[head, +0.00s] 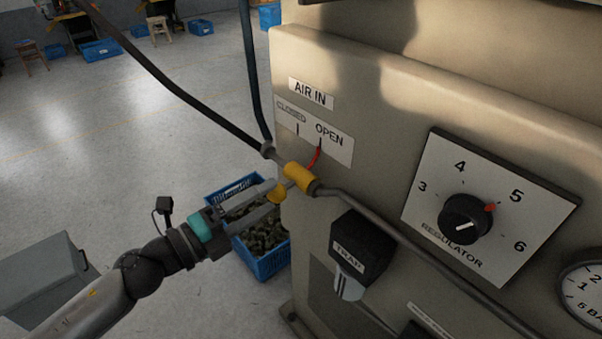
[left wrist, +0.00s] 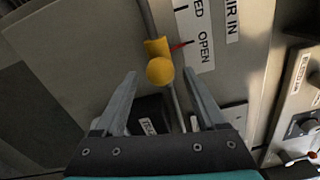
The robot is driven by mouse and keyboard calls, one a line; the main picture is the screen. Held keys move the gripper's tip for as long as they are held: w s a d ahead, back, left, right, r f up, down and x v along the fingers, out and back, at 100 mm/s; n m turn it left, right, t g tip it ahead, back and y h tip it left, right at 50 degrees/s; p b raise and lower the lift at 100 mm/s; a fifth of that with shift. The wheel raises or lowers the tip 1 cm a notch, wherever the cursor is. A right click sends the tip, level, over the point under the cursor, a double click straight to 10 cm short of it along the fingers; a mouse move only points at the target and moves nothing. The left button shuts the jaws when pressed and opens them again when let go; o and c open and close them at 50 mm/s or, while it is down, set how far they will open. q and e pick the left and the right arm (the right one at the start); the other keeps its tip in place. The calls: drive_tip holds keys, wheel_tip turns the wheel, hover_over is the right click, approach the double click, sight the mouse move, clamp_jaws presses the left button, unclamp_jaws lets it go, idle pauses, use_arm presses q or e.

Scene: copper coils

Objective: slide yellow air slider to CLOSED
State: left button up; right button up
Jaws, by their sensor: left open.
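The yellow air slider (head: 299,178) sits on the grey pipe at the machine's left edge, with a round yellow knob (head: 277,195) facing my arm. Its red pointer (head: 314,160) is at the OPEN mark of the white CLOSED/OPEN label (head: 341,149). My left gripper (head: 273,194) is open, its fingers reaching towards the knob. In the left wrist view the slider (left wrist: 156,47) and knob (left wrist: 160,71) appear between and just beyond the two fingertips (left wrist: 160,78). I cannot tell whether a finger touches the knob. My right gripper is not in view.
The pipe (head: 400,233) continues right past a black trap box (head: 362,247) and the regulator dial (head: 464,224). A blue crate (head: 262,264) of dark pieces stands on the floor beneath my left gripper. A grey box (head: 50,280) is at the left.

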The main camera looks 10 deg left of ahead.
sight(294, 178)
use_arm(q)
drive_tip(key=p+x, duration=0.2)
drive_tip(key=x, duration=0.5)
drive_tip(key=shift+w+d+r, duration=0.1)
drive_tip(key=shift+w+d, duration=0.05)
drive_tip(key=shift+w, duration=0.1)
drive_tip(key=shift+w+d, duration=0.5)
drive_tip(key=shift+w, duration=0.05)
drive_tip(key=shift+c, duration=0.4)
clamp_jaws()
